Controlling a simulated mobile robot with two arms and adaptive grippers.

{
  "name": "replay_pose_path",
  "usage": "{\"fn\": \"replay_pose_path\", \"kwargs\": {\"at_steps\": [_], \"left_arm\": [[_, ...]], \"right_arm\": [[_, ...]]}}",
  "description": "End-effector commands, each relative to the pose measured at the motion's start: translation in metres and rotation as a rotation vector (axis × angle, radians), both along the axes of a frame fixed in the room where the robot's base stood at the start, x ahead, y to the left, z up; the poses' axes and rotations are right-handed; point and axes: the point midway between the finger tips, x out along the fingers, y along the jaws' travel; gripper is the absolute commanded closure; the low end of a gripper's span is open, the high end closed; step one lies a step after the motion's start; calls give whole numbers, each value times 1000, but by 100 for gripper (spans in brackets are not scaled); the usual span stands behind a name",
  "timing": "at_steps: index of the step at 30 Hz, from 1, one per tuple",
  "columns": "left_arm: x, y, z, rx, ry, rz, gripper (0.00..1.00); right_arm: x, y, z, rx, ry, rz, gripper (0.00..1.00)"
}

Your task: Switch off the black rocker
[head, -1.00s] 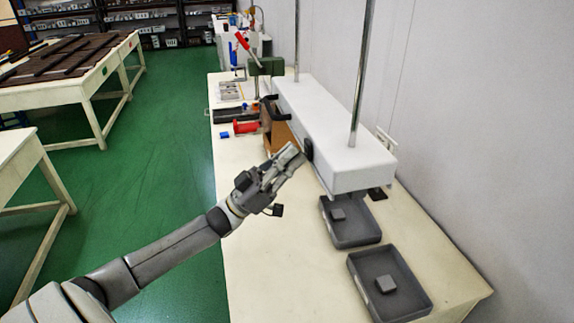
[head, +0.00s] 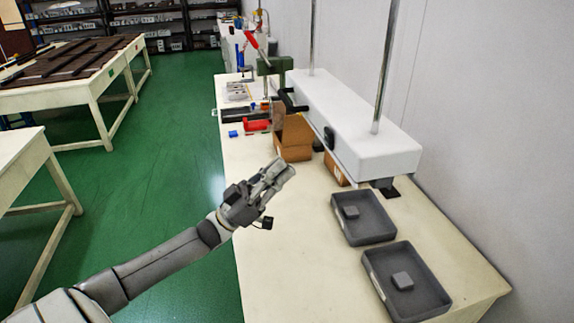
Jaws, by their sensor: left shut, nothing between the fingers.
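The black rocker (head: 329,138) sits on the front face of the long white housing (head: 352,125), which two metal posts hold above the bench. Whether it is on or off is too small to tell. My left gripper (head: 284,170) is shut and empty. It hangs over the bench, to the left of the rocker and lower in the picture, clear of the housing. My right gripper is not in view.
Two grey trays (head: 336,212) (head: 371,272), each with a small grey block, lie on the bench (head: 290,265) at the right. Cardboard boxes (head: 294,152) stand under and beside the housing. A green press with a red lever (head: 251,40) stands farther back.

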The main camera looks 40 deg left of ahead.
Motion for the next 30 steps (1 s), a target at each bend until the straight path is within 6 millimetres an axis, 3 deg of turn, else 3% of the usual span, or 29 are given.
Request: {"fn": "replay_pose_path", "kwargs": {"at_steps": [1,3,9,18,30], "left_arm": [[-4,4,-14,1,5,2,100],[-10,9,-23,0,4,1,100],[-19,17,-36,1,2,1,100],[-21,19,-37,0,0,0,100],[-21,19,-37,0,0,0,100]], "right_arm": [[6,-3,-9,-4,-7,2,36],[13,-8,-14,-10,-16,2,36],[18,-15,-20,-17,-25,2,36],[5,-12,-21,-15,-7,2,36],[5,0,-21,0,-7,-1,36]]}}
